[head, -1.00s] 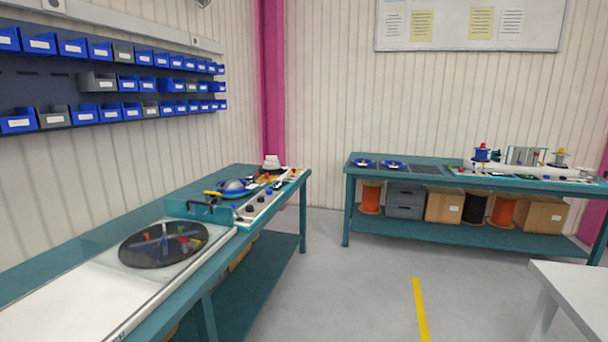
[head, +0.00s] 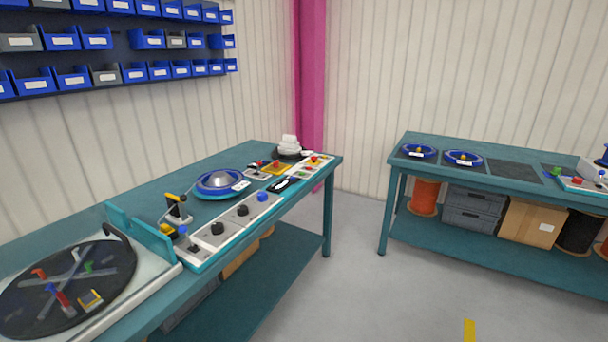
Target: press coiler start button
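The coiler appears to be the black round turntable (head: 68,288) with a grey cross and coloured pegs, at the lower left on the left bench. A pale control panel (head: 222,245) runs along the bench's front edge beside it, with black knobs (head: 217,228) and a blue knob or button (head: 262,197). Further along are small red, yellow and green controls (head: 314,160). I cannot tell which of these is the start button. Neither of my grippers is in view.
A blue reel (head: 220,183) lies on the left bench (head: 150,195). A second teal bench (head: 398,142) at the right holds two blue reels, with boxes and spools below. Grey floor (head: 350,285) between the benches is clear. Blue bins (head: 160,71) hang on the left wall.

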